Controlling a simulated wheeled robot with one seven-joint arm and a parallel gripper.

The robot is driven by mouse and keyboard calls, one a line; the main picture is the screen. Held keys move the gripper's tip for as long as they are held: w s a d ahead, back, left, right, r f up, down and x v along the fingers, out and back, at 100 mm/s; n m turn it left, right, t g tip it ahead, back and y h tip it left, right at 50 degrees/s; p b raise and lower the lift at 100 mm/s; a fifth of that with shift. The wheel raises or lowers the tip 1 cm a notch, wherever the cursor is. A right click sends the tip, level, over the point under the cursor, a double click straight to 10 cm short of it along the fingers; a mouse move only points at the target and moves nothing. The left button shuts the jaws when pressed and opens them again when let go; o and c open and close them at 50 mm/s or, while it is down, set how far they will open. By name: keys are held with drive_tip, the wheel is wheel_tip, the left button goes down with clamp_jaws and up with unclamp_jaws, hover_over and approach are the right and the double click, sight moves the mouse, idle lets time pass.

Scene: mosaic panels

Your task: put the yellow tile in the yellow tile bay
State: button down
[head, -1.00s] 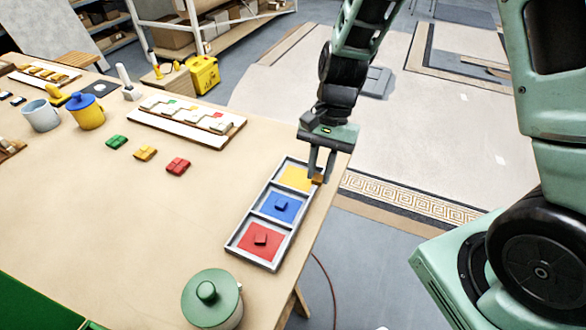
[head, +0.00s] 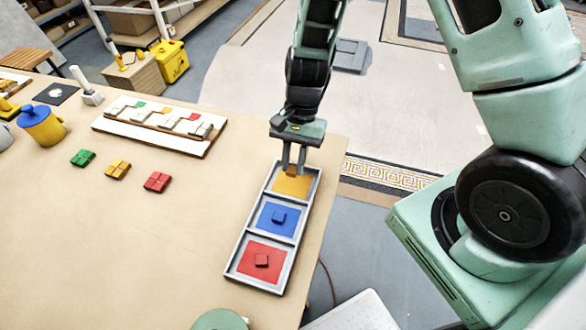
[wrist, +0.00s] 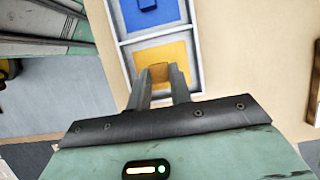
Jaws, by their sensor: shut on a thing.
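My gripper (head: 292,172) points down at the far end of the grey three-bay tray (head: 258,283). It is shut on a small orange-yellow tile (wrist: 158,72), which shows between the fingertips in the wrist view. The tile is over the yellow tile bay (head: 292,188), whose yellow floor also shows in the wrist view (wrist: 177,52). I cannot tell whether the tile touches the bay floor.
The blue bay (head: 267,222) and red bay (head: 247,258) each hold a matching tile. Green (head: 82,158), yellow (head: 118,170) and red (head: 157,182) tile groups lie left of the tray. A white rack (head: 150,125) stands behind them. The table's right edge is close to the tray.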

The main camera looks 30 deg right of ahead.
sight(294, 168)
drive_tip(key=shift+f, duration=1.85)
drive_tip(key=shift+f, duration=0.15)
drive_tip(key=c, duration=1.3)
unclamp_jaws()
